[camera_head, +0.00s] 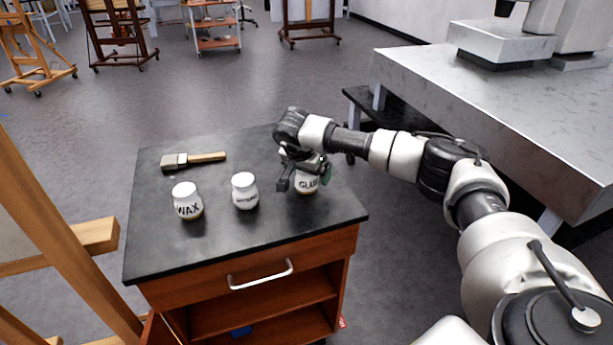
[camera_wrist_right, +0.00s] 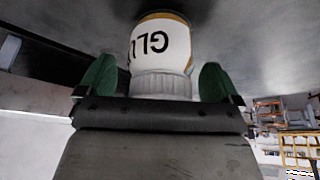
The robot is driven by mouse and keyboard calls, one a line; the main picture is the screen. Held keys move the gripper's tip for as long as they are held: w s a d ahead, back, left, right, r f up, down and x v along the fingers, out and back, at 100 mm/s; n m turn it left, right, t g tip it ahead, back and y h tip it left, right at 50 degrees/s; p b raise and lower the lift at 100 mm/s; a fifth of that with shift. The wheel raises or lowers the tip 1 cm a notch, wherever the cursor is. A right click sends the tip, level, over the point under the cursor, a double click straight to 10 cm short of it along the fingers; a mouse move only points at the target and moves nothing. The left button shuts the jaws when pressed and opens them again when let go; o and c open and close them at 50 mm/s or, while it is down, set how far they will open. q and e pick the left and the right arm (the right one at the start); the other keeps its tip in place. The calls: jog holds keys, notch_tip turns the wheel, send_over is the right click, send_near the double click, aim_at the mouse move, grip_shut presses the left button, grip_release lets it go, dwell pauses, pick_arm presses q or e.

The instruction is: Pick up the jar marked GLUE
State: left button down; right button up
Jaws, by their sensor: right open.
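The white jar marked GLUE (camera_head: 307,186) stands at the right side of the black cabinet top. My right gripper (camera_head: 304,178) is at this jar, partly covering it in the head view. In the right wrist view the jar (camera_wrist_right: 160,45) appears upside down, with its ribbed neck end nearest the gripper. The green fingertips of my open right gripper (camera_wrist_right: 157,82) are on either side of the neck, with a visible gap at least on the right. My left gripper is not in view.
A jar marked WAX (camera_head: 187,201) and another white jar (camera_head: 245,191) with small lettering stand left of the GLUE jar. A wide brush (camera_head: 194,160) lies behind them. A wooden easel (camera_head: 60,225) is at the left, and a grey table (camera_head: 500,105) at the right.

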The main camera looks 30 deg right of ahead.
jog(key=shift+c, duration=0.3)
jog(key=c, duration=1)
jog(key=shift+r, duration=0.15)
jog(key=shift+c, duration=0.2)
